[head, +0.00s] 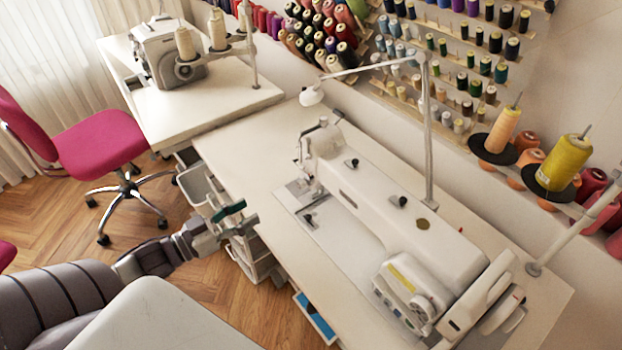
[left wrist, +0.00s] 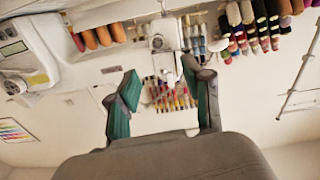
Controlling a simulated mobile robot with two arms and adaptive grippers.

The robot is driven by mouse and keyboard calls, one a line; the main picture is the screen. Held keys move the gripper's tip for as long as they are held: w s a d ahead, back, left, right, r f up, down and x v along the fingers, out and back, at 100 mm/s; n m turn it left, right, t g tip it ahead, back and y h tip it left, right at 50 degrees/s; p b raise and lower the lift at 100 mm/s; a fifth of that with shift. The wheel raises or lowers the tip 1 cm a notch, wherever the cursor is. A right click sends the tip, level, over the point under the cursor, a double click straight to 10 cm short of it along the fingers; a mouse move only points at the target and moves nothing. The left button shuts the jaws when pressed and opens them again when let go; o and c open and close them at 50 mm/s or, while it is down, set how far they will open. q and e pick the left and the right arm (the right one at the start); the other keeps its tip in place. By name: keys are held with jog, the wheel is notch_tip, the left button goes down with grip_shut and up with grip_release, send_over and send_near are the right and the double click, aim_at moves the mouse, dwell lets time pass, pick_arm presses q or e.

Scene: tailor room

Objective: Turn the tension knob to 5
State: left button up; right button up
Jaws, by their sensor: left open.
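The white sewing machine (head: 375,205) stands on the near white table. Small dark knobs show on it: one near its head (head: 351,162), one farther along its top (head: 399,200), and one low by the needle end (head: 308,218). I cannot tell which is the tension knob, and no numbers can be read. My left gripper (head: 240,216), with green fingertips, is open and empty by the table's front edge, left of the machine and apart from it. In the left wrist view its two fingers (left wrist: 159,70) are spread with nothing between them. My right gripper is not in view.
The near table (head: 240,165) has bare surface left of the machine. A thin lamp post (head: 427,150) rises behind the machine. Thread cones (head: 556,165) stand at the right. Drawers (head: 250,255) sit below the front edge. A second machine (head: 165,55) and pink chair (head: 100,140) are farther left.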

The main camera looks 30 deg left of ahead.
aim_at(299, 185)
pick_arm(q)
jog(key=x, duration=1.3)
jog(key=shift+w+d+r, duration=0.1)
jog(key=shift+w+d, duration=0.05)
jog(key=shift+d, duration=0.05)
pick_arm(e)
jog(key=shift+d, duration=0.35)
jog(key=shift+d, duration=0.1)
pick_arm(q)
jog(key=shift+c, duration=0.8)
grip_shut()
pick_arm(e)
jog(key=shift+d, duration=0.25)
